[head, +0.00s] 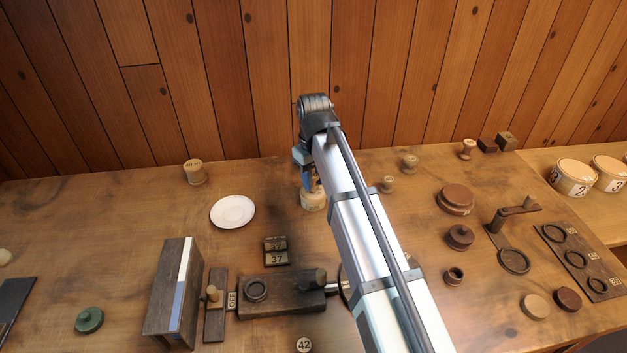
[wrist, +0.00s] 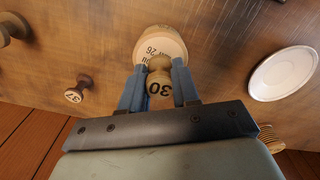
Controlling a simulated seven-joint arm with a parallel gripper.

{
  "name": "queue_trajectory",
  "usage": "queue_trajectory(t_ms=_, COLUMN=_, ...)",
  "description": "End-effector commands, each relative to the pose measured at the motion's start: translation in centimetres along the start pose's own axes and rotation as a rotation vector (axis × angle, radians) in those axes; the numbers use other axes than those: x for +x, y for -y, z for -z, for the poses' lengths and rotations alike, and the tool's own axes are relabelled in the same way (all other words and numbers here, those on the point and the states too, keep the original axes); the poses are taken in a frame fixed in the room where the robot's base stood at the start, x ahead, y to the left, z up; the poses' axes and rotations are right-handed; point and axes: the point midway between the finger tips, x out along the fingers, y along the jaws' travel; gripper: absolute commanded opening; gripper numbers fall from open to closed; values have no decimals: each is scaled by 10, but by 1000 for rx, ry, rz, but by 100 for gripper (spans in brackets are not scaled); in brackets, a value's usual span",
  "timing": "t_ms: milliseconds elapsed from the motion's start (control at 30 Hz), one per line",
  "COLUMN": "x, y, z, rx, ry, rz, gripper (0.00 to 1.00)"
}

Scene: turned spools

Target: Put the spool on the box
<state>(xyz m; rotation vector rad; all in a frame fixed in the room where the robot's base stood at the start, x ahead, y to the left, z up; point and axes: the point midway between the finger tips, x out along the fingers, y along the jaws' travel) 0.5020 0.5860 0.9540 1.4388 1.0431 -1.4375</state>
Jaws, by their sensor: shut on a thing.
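My gripper (head: 308,182) points down at the back middle of the table, and its blue fingers also show in the wrist view (wrist: 159,92). My fingers and arm partly hide the spool in the head view.
A white plate (head: 232,211) and a pale cylinder (head: 194,172) stand to the left. Small spools (head: 387,184) stand right of my arm, with dark round pieces (head: 456,199) farther right. A dark wooden fixture (head: 282,298) lies in front. My arm hides some table.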

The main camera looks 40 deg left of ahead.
Motion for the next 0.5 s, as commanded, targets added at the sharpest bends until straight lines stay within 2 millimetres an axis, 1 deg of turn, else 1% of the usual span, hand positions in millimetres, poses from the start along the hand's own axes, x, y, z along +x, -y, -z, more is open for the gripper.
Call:
queue_trajectory(t_ms=33, x=6, y=0, z=-1, rx=0, ry=2, rz=1, gripper=2)
queue_trajectory(t_ms=100, x=9, y=0, z=-1, rx=0, ry=1, rz=0, gripper=2)
queue_trajectory(t_ms=467, x=12, y=0, z=0, rx=0, ry=0, rz=0, gripper=2)
queue_trajectory(t_ms=500, x=12, y=0, z=0, rx=0, ry=0, rz=0, gripper=31)
